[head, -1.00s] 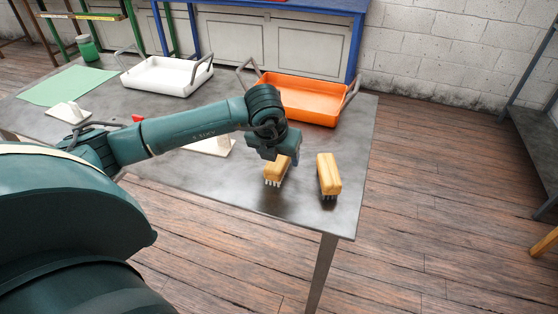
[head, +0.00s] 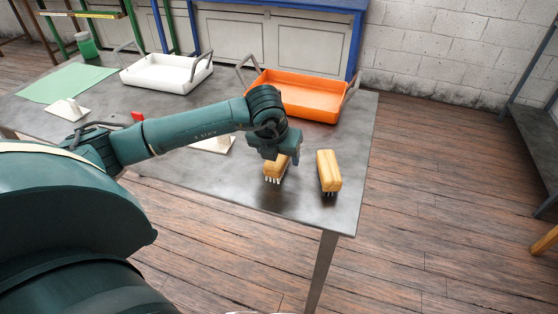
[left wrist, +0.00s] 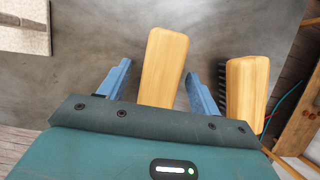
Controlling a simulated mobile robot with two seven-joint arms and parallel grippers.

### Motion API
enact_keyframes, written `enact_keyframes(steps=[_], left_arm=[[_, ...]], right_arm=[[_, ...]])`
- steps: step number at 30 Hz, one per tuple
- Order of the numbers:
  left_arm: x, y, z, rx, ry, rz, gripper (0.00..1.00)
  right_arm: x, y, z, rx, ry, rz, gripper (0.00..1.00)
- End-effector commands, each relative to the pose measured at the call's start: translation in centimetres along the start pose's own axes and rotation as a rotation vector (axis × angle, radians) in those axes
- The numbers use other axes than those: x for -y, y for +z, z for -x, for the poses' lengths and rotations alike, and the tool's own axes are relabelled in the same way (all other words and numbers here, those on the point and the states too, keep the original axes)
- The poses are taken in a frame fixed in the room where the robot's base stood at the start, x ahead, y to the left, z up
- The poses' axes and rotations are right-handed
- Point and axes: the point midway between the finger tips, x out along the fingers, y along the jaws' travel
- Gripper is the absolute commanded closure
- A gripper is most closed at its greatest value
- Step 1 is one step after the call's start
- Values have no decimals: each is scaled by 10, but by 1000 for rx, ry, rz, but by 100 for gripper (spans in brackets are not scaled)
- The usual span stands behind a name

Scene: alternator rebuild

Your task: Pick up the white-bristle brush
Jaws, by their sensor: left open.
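The white-bristle brush (head: 275,173) has a yellow wooden block and pale bristles pointing down to the grey metal table. My left gripper (left wrist: 157,72) is open, and its blue fingers appear on either side of this brush's wooden block (left wrist: 164,62) in the left wrist view, with gaps on both sides. In the head view the gripper (head: 284,154) is over the brush and hides its far upper part. I cannot tell whether a finger touches it. A similar brush with dark bristles (head: 328,171) stands just to the right. My right gripper is not in view.
An orange tray (head: 345,108) with grey handles stands behind the brushes, and a white tray (head: 131,80) is farther left. The table's right edge (head: 367,160) is close to the dark-bristle brush. A green mat (head: 60,85) lies far left.

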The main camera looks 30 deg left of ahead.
Motion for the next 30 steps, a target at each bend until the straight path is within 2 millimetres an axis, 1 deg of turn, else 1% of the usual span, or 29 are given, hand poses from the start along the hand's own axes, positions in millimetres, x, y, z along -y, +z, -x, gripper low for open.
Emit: enact_keyframes(steps=[11, 30], left_arm=[[0, 0, -1, 0, 0, 0, 36], [0, 0, -1, 0, 0, 0, 87]], right_arm=[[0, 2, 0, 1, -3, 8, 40], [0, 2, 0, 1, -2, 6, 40]])
